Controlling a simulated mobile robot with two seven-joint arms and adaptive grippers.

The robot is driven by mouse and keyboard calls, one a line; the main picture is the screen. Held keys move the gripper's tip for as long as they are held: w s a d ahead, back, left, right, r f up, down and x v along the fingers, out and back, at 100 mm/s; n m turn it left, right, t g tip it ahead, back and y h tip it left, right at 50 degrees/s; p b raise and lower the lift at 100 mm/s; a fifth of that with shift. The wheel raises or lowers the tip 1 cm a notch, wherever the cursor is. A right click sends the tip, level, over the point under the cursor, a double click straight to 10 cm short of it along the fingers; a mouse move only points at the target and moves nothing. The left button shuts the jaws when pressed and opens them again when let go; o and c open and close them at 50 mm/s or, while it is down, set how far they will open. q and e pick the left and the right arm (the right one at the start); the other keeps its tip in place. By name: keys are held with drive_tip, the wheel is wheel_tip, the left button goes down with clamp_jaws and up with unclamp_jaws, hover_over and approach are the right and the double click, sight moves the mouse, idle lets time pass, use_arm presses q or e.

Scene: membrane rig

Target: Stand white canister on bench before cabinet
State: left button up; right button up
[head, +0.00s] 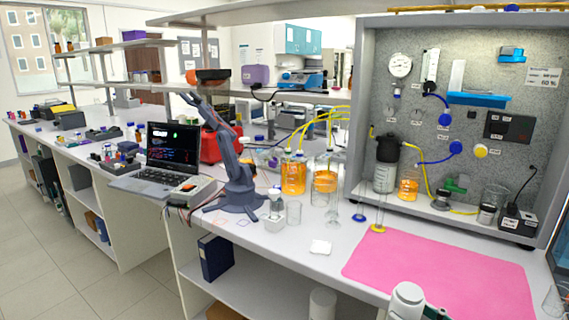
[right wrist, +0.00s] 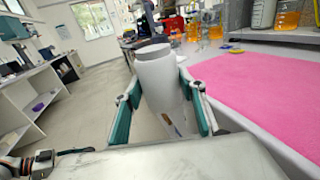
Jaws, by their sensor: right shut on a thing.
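The white canister (right wrist: 156,72) is upright or slightly tilted between the two teal fingers of my right gripper (right wrist: 160,98) in the right wrist view. The gripper is shut on it, and it is held in front of the bench edge, beside the pink mat. In the head view the canister top (head: 408,292) shows at the bottom edge, with a bit of my right gripper (head: 430,313) at its right; its lower part is cut off. The bench (head: 300,262) runs across the picture, and the cabinet (head: 455,60) stands at its back right. My left gripper is not in view.
A pink mat (head: 440,270) covers the bench before the cabinet and looks bare. A yellow-based cylinder (head: 379,222) stands at its back left edge. A small robot arm (head: 238,180), glassware and a laptop (head: 172,150) stand left. A white cylinder (head: 322,303) shows below the bench top.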

drive_tip(key=m+h, duration=0.1)
drive_tip(key=f+t+h, duration=0.1)
drive_tip(key=shift+d+m+h, duration=0.3)
drive_tip(key=shift+d+m, duration=0.05)
drive_tip(key=shift+m, duration=0.05)
drive_tip(key=shift+s+d+f+m+t+h, duration=0.1)
drive_tip(key=shift+d+f+m+t+h, duration=0.05)
drive_tip(key=shift+f+m+t+h, duration=0.15)
drive_tip(key=shift+s+d+f+m+t+h, duration=0.1)
drive_tip(key=shift+f+m+t+h, duration=0.1)
drive_tip(key=shift+f+h, duration=0.2)
drive_tip(key=shift+s+a+f+m+t+h, duration=0.15)
drive_tip(key=shift+f+m+h, duration=0.25)
drive_tip(key=shift+m+h, duration=0.45)
drive_tip(key=shift+s+a+f+m+t+h, duration=0.1)
drive_tip(key=shift+f+m+t+h, duration=0.25)
drive_tip(key=shift+h, duration=0.95)
drive_tip(key=shift+s+a+f+m+t+h, duration=0.1)
drive_tip(key=shift+f+m+h, duration=0.35)
drive_tip(key=shift+m+h, duration=0.5)
drive_tip(key=shift+w, duration=0.15)
